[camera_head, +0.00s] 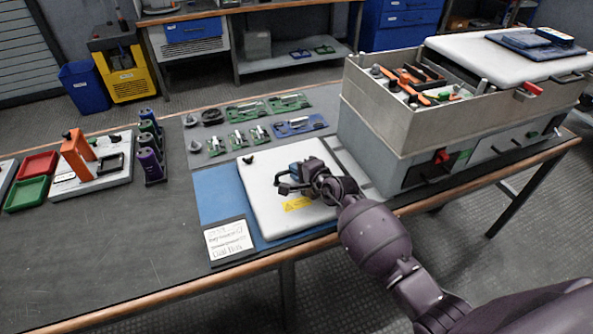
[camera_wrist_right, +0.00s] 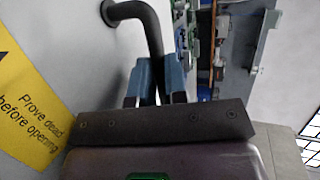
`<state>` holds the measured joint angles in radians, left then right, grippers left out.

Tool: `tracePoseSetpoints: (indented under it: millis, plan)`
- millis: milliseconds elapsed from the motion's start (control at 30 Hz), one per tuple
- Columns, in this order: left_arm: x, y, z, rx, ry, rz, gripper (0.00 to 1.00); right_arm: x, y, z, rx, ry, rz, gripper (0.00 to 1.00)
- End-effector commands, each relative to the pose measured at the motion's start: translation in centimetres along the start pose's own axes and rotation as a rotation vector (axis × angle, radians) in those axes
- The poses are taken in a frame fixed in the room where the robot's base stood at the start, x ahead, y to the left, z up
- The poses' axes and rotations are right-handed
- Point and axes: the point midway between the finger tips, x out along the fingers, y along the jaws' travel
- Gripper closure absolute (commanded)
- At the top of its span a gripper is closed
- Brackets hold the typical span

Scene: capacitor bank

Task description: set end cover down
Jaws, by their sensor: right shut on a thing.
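The end cover (camera_head: 262,205) is a flat white panel with a yellow warning label (camera_head: 298,203) and black handles. It lies flat on or just above the blue mat (camera_head: 212,190); any small gap is not clear. My right gripper (camera_head: 288,183) is over the panel and shut on one black handle. In the right wrist view, its blue-padded fingers (camera_wrist_right: 158,82) sit on either side of the black bar handle (camera_wrist_right: 135,12). The panel's white face (camera_wrist_right: 70,45) and its "Prove dead before opening" label fill the left there. My left gripper is not in view.
The open grey capacitor cabinet (camera_head: 405,150) stands right of the cover, with a white lid (camera_head: 500,62) on top. A white sign (camera_head: 228,240) lies at the cover's front left corner.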

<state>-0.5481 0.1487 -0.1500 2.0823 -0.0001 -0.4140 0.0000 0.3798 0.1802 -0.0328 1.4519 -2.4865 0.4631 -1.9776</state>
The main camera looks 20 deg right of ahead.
Motion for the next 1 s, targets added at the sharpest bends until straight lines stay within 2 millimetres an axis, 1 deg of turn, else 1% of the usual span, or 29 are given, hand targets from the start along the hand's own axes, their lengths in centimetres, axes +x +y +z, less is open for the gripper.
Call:
tracePoseSetpoints:
  millis: [33, 167, 367, 400, 533, 767, 867, 1000]
  plan:
    - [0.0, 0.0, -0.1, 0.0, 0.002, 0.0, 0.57, 0.0, -0.3, 0.0, -0.001, 0.0, -0.006, 1.0]
    - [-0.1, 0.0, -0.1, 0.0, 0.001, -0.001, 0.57, 0.0, -0.4, 0.0, -0.001, 0.0, -0.006, 1.0]
    - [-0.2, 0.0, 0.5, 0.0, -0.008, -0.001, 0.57, 0.1, 0.0, 0.0, -0.001, 0.0, -0.004, 1.0]
    - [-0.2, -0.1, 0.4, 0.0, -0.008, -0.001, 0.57, 0.1, 0.1, 0.0, -0.001, 0.0, -0.001, 0.82]
    - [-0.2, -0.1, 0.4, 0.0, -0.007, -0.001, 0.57, 0.1, 0.1, 0.0, -0.001, 0.0, -0.002, 0.62]
    - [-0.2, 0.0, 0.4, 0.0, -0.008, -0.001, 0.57, 0.1, 0.1, 0.0, -0.001, 0.0, -0.002, 0.61]
    - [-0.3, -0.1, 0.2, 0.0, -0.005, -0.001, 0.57, 0.0, -0.2, 0.0, 0.0, 0.0, -0.003, 0.61]
    - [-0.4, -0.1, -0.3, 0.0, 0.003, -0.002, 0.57, -1.2, -0.4, -0.1, -0.002, 0.001, -0.003, 0.61]
